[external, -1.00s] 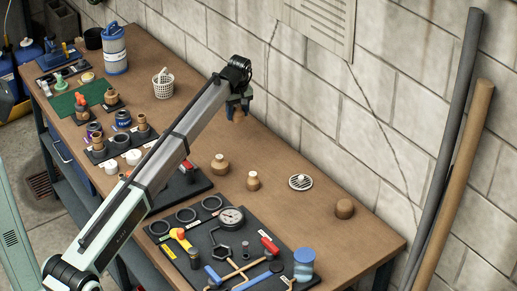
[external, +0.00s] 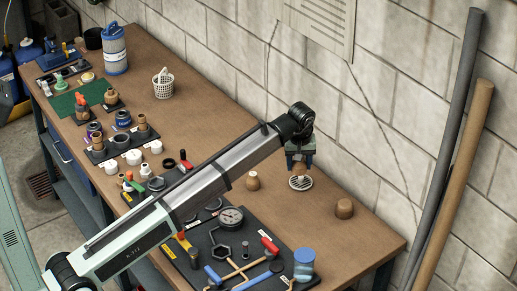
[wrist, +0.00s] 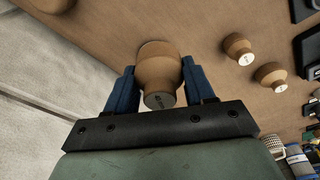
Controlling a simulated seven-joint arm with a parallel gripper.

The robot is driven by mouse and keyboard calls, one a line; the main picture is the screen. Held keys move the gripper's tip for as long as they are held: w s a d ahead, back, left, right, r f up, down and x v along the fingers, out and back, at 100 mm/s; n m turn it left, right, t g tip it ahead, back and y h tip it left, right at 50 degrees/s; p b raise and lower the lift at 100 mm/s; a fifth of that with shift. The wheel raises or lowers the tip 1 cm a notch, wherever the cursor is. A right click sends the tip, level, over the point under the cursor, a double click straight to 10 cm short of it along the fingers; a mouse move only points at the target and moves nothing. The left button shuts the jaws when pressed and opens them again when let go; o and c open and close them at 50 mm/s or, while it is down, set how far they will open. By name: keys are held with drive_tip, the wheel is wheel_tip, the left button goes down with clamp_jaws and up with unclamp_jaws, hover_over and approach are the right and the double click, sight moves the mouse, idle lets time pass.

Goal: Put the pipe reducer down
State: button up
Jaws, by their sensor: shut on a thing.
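The pipe reducer is a tan, stepped round fitting (wrist: 158,72) with a narrower, lettered end. My gripper (external: 300,166) is shut on it, and the blue fingers press on both its sides in the wrist view. In the external view the held reducer (external: 297,170) is just above or over the round slotted drain grate (external: 300,184) on the brown bench. I cannot tell whether there is a gap beneath it. The grate is hidden in the wrist view.
Another tan fitting (external: 253,181) stands left of the grate and one (external: 344,208) to its right. A black tool board (external: 205,245) with a gauge (external: 231,217) lies in front. A block wall (external: 400,120) runs behind. Bare bench top surrounds the grate.

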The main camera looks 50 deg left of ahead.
sight(278, 209)
drive_tip(key=shift+s+d+f+n, duration=0.65)
drive_tip(key=shift+s+n, duration=1.55)
drive_tip(key=shift+s, duration=2.15)
drive_tip(key=shift+g, duration=0.4)
drive_tip(key=shift+a+f, duration=0.15)
drive_tip(key=shift+f, duration=4.85)
drive_tip(key=shift+f, duration=0.15)
drive_tip(key=o, duration=1.1)
drive_tip(key=r, duration=0.4)
drive_tip(key=d+r, duration=0.1)
drive_tip(key=r, duration=0.7)
drive_tip(key=shift+s+d+r, duration=0.1)
drive_tip(key=shift+d, duration=0.15)
